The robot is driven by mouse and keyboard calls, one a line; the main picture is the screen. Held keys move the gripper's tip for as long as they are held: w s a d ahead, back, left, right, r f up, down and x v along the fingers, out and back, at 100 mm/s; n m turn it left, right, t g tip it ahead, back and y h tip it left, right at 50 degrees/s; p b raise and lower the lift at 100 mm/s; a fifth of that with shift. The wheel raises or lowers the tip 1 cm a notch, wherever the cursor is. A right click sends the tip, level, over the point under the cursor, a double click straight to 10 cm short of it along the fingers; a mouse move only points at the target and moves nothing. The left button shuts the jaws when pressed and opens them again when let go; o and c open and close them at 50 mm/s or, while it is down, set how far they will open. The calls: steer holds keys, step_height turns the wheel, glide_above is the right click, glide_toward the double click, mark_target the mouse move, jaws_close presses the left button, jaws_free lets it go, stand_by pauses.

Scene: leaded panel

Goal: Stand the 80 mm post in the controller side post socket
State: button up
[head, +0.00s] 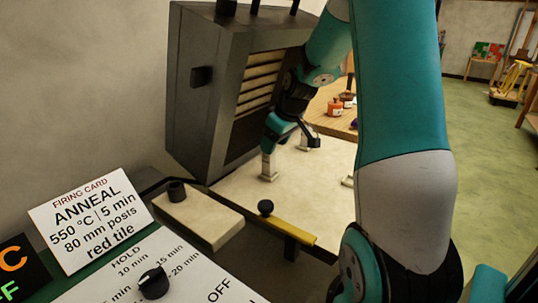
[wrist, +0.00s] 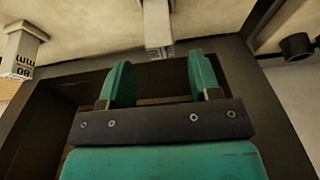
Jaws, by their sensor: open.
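One pale post (head: 268,168) stands on the cream slab in front of the kiln, directly below my gripper (head: 268,150). In the wrist view my gripper (wrist: 160,76) has its two teal fingers spread apart. The same post (wrist: 157,22) lies just beyond the fingertips, roughly centred on the gap; part of its printed label shows. A second pale post (head: 305,138) stands farther back; in the wrist view a post (wrist: 22,50) marked 80 mm shows at the left. I cannot make out a post socket for certain.
The dark kiln (head: 215,95) stands behind and left of the slab (head: 320,180). A cream block (head: 200,218) carries a short dark cylinder (head: 176,191). A yellow bar with a black knob (head: 265,208) crosses the near edge. A firing card (head: 90,220) and controller dial (head: 153,284) are front left.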

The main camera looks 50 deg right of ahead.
steer(key=v, duration=0.5)
steer(key=s+a+r+n+g+y, duration=0.1)
steer(key=s+a+r+n+y, duration=0.1)
steer(key=a, duration=1.7)
steer(key=s+a+n+g+y, duration=0.1)
steer(key=s+a+n+g, duration=0.2)
steer(key=s+a, duration=1.4)
steer(key=shift+s+y, duration=0.2)
steer(key=shift+y, duration=0.1)
